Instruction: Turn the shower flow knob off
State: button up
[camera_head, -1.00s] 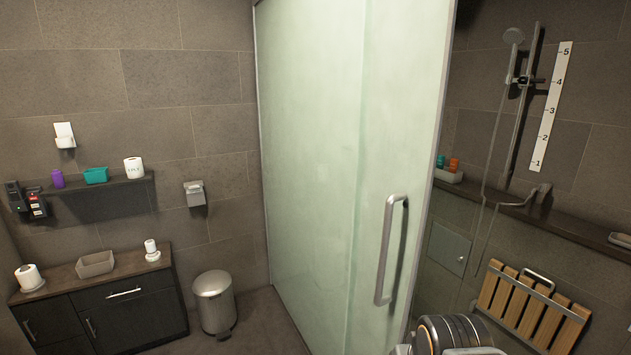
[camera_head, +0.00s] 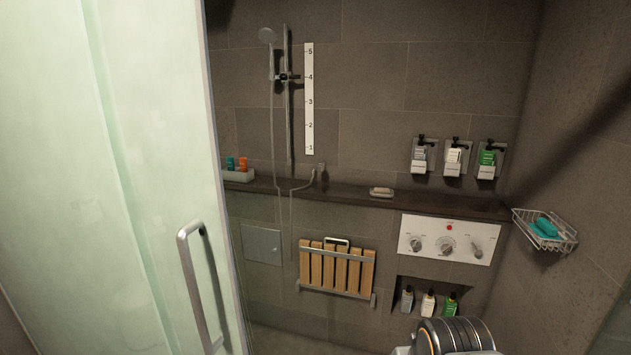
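A white control panel (camera_head: 449,239) is set in the shower's back wall at the right, below the ledge. It carries several round knobs and a small red mark. A left knob (camera_head: 415,244), a middle knob (camera_head: 445,246) and a right lever-like knob (camera_head: 477,249) show on it. Their labels are too small to read, so I cannot tell which is the flow knob or its setting. Part of my arm shows at the bottom right, below the panel and apart from it. My gripper's fingers are not in view.
The frosted glass door (camera_head: 110,180) with a metal handle (camera_head: 200,290) stands at the left; the shower is open to its right. A folded wooden seat (camera_head: 336,268) is on the back wall. A wire soap basket (camera_head: 545,232) juts from the right wall. Bottles (camera_head: 428,303) stand in a niche.

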aim_at(414, 242)
jog(key=z, duration=0.75)
jog(key=k, duration=0.45)
jog(key=u, duration=0.2)
jog(key=i, duration=2.55)
jog(key=z, duration=0.2)
jog(key=k, duration=0.85)
jog(key=u, duration=3.2)
